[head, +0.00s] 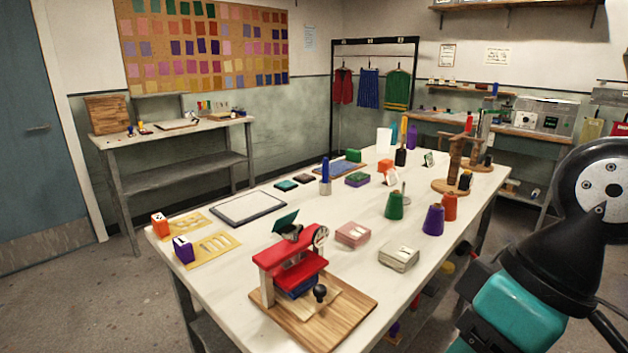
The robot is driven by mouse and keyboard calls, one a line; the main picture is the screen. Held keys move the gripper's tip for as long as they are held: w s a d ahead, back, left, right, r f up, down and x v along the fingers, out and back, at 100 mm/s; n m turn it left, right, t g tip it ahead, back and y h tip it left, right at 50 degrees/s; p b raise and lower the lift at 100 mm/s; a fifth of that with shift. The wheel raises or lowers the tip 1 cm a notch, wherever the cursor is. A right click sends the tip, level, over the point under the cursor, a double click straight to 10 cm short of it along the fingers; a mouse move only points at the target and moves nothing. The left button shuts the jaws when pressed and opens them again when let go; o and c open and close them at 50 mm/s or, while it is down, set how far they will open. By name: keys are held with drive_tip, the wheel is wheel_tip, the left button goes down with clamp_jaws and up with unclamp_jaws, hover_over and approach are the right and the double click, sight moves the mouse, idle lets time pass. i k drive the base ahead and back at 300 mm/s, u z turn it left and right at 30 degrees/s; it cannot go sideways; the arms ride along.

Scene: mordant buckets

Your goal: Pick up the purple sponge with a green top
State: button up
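The purple sponge with a green top (357,180) lies flat near the middle of the white table in the head view. Its green face is up and its purple side shows below. It sits just right of a small metal cup with a blue stick in it (325,184). My arm shows at the right edge of the view, well apart from the sponge. My gripper is not in view.
The white table (330,215) holds many items. A red press on a wooden board (345,316) stands at the near end. Green (394,206), purple (433,220) and orange-red (449,207) thread cones stand right of the sponge.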

sight(356, 179)
drive_tip(key=z, duration=1.45)
drive_tip(key=i, duration=2.4)
drive_tip(key=u, duration=3.45)
drive_tip(key=i, duration=0.5)
drive_tip(key=z, duration=0.05)
